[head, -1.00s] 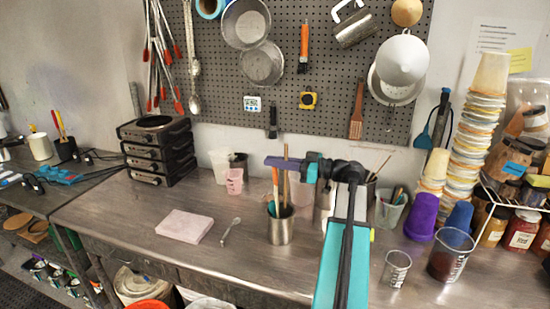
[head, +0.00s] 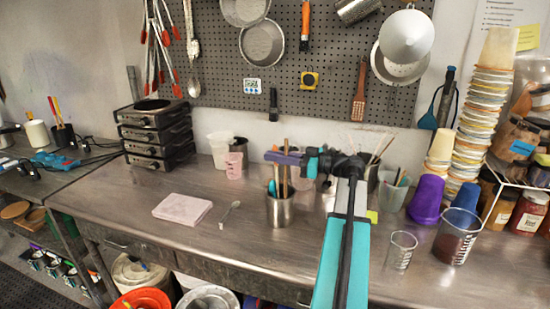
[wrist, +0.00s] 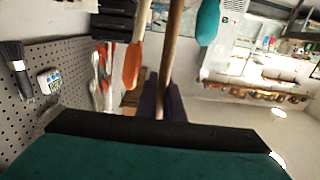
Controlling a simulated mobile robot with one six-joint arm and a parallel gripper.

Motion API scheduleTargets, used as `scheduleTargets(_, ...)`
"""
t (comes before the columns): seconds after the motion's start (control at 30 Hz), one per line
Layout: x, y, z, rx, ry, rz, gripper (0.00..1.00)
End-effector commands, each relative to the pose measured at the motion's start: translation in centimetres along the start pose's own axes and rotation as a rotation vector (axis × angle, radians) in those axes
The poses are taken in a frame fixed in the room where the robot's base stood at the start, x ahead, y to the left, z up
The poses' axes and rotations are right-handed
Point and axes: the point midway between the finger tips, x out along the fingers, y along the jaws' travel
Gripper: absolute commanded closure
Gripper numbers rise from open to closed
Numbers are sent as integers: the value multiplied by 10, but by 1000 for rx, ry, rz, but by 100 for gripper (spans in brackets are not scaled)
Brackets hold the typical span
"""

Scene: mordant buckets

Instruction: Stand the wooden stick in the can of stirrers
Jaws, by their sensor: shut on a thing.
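The wooden stick (head: 286,147) stands nearly upright in my gripper (head: 284,158), whose purple fingers are shut on it near its upper part. It also shows in the wrist view (wrist: 173,50), running between the fingers. The metal can of stirrers (head: 280,211) stands on the bench directly below the gripper. The stick's lower part reaches down to the can's mouth among the other stirrers; its lower end is hidden. An orange-tipped stirrer (wrist: 133,64) and a teal-tipped stirrer (wrist: 208,22) show on either side of the stick in the wrist view.
A pink slab (head: 183,209) and a spoon (head: 229,214) lie left of the can. Pale cups (head: 219,149) stand behind it. Right of my arm stand a cup of tools (head: 391,192), a clear beaker (head: 400,250) and purple cups (head: 427,199). The front left bench is clear.

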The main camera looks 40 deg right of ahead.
Motion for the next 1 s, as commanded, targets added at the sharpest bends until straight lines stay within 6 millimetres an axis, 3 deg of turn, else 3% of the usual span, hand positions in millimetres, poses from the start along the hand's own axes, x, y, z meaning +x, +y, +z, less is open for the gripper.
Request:
scheduleTargets(0.4,0,0,26,0,0,0,100)
scheduleTargets(0.9,-1,0,29,0,0,1,100)
scheduleTargets(0.93,-1,0,29,0,0,1,89)
scheduleTargets(1.0,-1,0,29,0,0,1,77)
